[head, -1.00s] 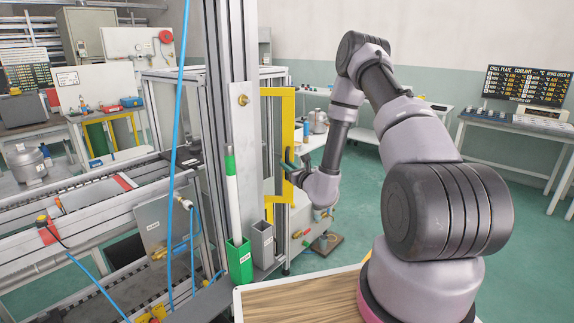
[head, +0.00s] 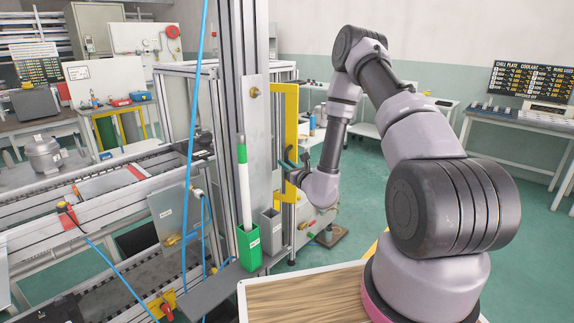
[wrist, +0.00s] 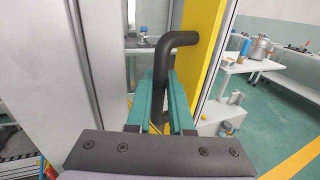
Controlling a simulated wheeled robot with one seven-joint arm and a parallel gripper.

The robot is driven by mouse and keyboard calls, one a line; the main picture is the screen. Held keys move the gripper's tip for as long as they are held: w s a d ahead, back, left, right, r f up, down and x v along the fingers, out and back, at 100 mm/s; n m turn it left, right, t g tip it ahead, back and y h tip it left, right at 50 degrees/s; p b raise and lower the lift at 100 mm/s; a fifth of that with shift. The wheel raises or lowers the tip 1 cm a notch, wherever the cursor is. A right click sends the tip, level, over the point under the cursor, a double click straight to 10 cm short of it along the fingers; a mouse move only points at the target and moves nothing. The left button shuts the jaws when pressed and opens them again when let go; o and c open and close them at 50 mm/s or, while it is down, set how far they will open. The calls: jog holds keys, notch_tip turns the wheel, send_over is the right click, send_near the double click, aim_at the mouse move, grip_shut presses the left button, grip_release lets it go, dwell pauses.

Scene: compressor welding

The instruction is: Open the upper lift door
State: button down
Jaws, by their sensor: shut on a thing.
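The lift door shows as a yellow frame (head: 291,105) on the near side of the metal lift structure. It also shows as a yellow post (wrist: 208,45) in the wrist view. A black bent bar handle (wrist: 178,39) stands in front of that post. My gripper (wrist: 160,92) has its teal fingers closed around the handle's upright part. In the head view my gripper (head: 290,161) is at the right side of the lift, by the lower part of the yellow frame. Part of the handle is hidden between the fingers.
A green holder (head: 249,252) with a white-green stick and a grey holder (head: 271,230) stand left of my gripper. A wooden-topped surface (head: 300,300) lies in front. A blue hose hangs at left. Green floor (head: 420,170) is open at right.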

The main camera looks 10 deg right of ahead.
jog(key=c, duration=0.8)
grip_release()
jog(key=shift+w+a, duration=0.1)
jog(key=shift+a, duration=0.1)
jog(key=shift+d, duration=0.1)
jog(key=v, duration=1)
jog(key=shift+s, duration=0.4)
